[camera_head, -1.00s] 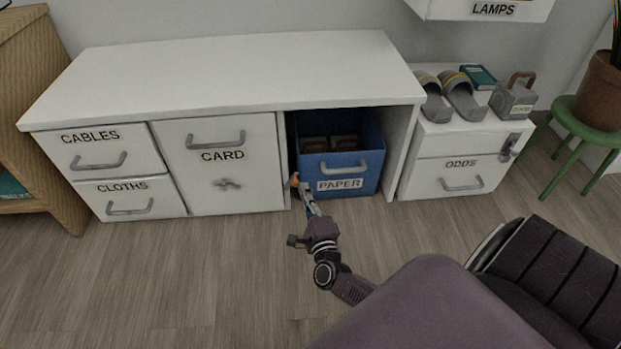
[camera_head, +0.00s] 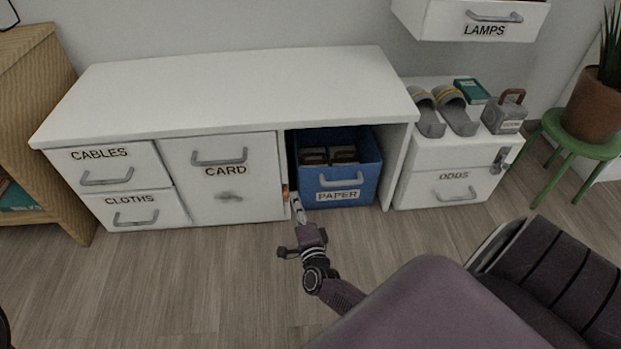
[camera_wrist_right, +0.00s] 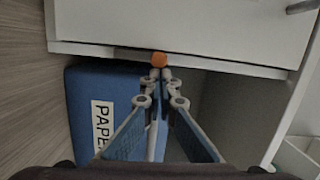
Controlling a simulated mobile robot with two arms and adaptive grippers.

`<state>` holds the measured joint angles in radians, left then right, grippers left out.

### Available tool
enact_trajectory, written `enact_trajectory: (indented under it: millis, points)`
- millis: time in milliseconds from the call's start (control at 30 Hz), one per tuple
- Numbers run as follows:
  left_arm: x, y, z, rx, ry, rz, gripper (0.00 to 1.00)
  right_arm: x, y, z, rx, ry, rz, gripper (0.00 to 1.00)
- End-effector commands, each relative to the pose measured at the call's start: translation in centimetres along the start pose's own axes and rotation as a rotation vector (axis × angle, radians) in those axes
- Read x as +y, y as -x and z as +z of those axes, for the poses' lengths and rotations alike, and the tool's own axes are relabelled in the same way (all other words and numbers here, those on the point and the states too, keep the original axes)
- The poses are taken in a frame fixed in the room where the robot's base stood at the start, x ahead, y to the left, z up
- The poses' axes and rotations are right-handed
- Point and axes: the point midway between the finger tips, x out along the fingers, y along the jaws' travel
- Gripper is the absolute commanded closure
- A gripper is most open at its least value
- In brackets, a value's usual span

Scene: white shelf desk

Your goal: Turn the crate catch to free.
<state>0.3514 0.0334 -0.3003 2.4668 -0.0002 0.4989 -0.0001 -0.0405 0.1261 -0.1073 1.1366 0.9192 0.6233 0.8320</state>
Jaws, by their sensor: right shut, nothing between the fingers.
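The blue crate (camera_head: 365,180) labelled PAPER sits in the open bay of the white desk. The catch (camera_head: 285,190), a small orange piece, shows at the front edge of the upright panel left of the crate. In the right wrist view the orange piece (camera_wrist_right: 159,59) is right at my fingertips, against the white panel edge; I cannot tell whether they touch. My right gripper (camera_head: 295,199) is shut and empty, in front of the crate's left edge. In the right wrist view the gripper (camera_wrist_right: 161,74) partly hides the crate (camera_wrist_right: 85,85). My left gripper is not in view.
The CARD door (camera_head: 245,185) with a small knob adjoins the catch on the left. The ODDS cabinet (camera_head: 425,185) stands to the right, with slippers (camera_head: 458,115) and a grey box (camera_head: 505,115) on top. The wooden floor (camera_head: 150,285) in front is clear.

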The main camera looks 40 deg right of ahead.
Motion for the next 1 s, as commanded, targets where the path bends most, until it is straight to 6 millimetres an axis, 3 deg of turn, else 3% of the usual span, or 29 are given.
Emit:
enact_trajectory:
  millis: [467, 1000]
  points:
    - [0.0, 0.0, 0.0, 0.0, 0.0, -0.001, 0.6, -0.7, 0.0, 0.0, 0.002, -0.004, -0.001, 1.0]
    - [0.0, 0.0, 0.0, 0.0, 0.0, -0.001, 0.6, -7.7, 0.2, -0.5, 0.003, -0.006, -0.001, 1.0]
